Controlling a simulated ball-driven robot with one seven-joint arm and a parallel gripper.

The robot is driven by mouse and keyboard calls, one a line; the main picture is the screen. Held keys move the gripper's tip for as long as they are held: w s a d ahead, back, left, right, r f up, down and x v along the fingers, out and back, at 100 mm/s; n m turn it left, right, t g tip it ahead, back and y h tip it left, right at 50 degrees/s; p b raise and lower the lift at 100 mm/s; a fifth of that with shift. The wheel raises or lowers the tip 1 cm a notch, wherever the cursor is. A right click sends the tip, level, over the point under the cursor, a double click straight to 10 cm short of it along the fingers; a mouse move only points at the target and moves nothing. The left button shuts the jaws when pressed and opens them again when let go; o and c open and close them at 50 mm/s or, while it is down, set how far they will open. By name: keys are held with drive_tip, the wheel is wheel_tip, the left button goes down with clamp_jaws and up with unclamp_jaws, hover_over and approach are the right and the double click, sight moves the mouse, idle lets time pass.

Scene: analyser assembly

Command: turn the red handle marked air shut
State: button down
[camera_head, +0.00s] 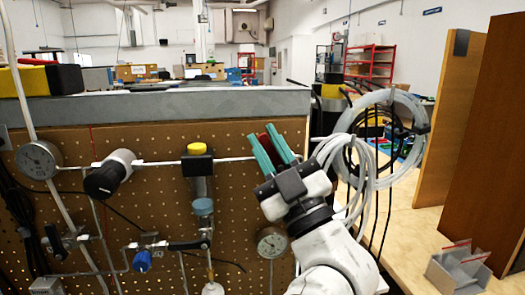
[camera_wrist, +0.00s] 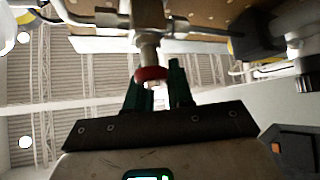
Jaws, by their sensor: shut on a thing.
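The red handle (camera_head: 276,145) is at the right end of the upper pipe on the brown pegboard. It shows partly between the green fingers of my gripper (camera_head: 267,143). In the wrist view the red handle (camera_wrist: 151,73) appears as a red ring around a metal stem, between the two fingers of my gripper (camera_wrist: 156,84). The gripper is shut on it. The air marking cannot be read. The fingers hide part of the handle.
A yellow-topped black valve (camera_head: 197,162), a black cylinder (camera_head: 103,180), a left gauge (camera_head: 39,159) and a lower gauge (camera_head: 271,242) are on the pegboard. Coiled grey tubing (camera_head: 372,150) hangs right of my gripper.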

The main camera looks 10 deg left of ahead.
drive_tip(key=m+t+h+p, duration=0.1)
drive_tip(key=m+p, duration=0.1)
drive_tip(key=m+t+h+p, duration=0.2)
drive_tip(key=m, duration=0.1)
drive_tip(key=d+r+m+t+h+p, duration=0.1)
drive_tip(key=m+h+p, duration=0.1)
drive_tip(key=shift+w+m+t, duration=0.2)
drive_tip(key=shift+m+t, duration=0.1)
drive_tip(key=m+h+p, duration=0.1)
drive_tip(key=m+t+h+p, duration=0.1)
drive_tip(key=m+p, duration=0.1)
drive_tip(key=shift+d+f+h+p, duration=0.1)
drive_tip(key=shift+d+h+p, duration=0.2)
drive_tip(key=shift+h, duration=0.1)
drive_tip(key=shift+w+d+f+m+t+h+p, duration=0.1)
drive_tip(key=shift+m+t+h+p, duration=0.4)
drive_tip(key=shift+m+h+p, duration=0.35)
drive_tip(key=shift+d+f+m+h, duration=0.1)
drive_tip(key=shift+m+h, duration=0.15)
drive_tip(key=c, duration=1.1)
unclamp_jaws()
